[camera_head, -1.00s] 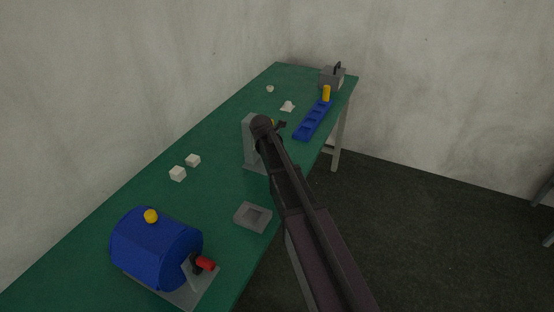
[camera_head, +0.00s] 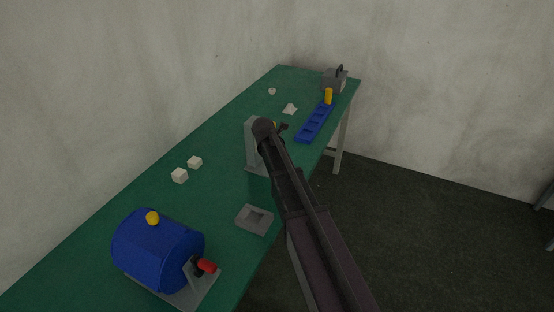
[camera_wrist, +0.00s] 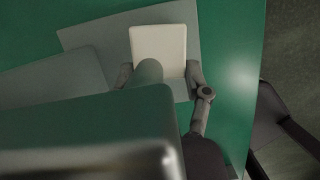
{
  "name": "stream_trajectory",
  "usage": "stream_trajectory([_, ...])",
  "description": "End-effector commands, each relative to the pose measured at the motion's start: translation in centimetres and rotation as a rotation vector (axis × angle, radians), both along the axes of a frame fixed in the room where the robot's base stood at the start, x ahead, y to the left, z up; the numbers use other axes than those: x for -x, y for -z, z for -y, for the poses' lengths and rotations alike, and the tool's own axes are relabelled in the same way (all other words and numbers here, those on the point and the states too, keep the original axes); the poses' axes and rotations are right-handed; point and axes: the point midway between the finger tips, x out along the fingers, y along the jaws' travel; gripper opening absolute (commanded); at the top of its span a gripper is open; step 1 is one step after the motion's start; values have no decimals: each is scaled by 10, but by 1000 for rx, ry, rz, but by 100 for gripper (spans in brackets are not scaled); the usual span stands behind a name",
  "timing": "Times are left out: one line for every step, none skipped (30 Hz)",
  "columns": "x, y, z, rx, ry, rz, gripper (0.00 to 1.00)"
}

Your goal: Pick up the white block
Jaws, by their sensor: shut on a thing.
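In the wrist view, a white block (camera_wrist: 172,45) sits between the two fingers of my gripper (camera_wrist: 160,76). The fingers touch its left and right sides, and my gripper is shut on it. The block is over a grey plate (camera_wrist: 95,36); I cannot tell if it touches the plate. A rounded grey-green part covers the middle of the block's near side. In the head view, my arm and the grey upright stand (camera_head: 252,150) hide the gripper's end and this block.
A blue drum (camera_head: 155,248) with a yellow knob and red handle stands at the near left. A grey square tray (camera_head: 240,222) lies near the edge. A blue slotted rack (camera_head: 303,135) and a grey box (camera_head: 331,80) are farther back. The green table (camera_head: 130,195) is clear at left.

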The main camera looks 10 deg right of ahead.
Motion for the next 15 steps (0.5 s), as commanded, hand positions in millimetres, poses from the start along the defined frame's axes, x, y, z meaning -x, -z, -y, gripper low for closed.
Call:
stream_trajectory([0, -2, 0, 0, 0, 0, 5])
stream_trajectory([0, -3, 0, 0, 0, 0, 5])
stream_trajectory([0, -5, 0, 0, 0, 0, 5])
stream_trajectory([0, -6, 0, 0, 0, 0, 5])
stream_trajectory([0, -8, 0, 0, 0, 0, 5])
stream_trajectory([0, -10, 0, 0, 0, 0, 5])
stream_trajectory([0, -13, 0, 0, 0, 0, 5])
stream_trajectory([0, -15, 0, 0, 0, 0, 5])
stream_trajectory([0, -18, 0, 0, 0, 0, 5])
stream_trajectory([3, -17, 3, 0, 1, 0, 5])
stream_trajectory([8, -15, 8, 0, 2, 0, 5])
stream_trajectory([13, -14, 14, -1, 3, 1, 5])
stream_trajectory([17, -14, 19, -1, 2, 1, 5])
stream_trajectory([20, -14, 24, -1, 2, 1, 5])
stream_trajectory([26, -14, 31, -1, 3, 1, 5])
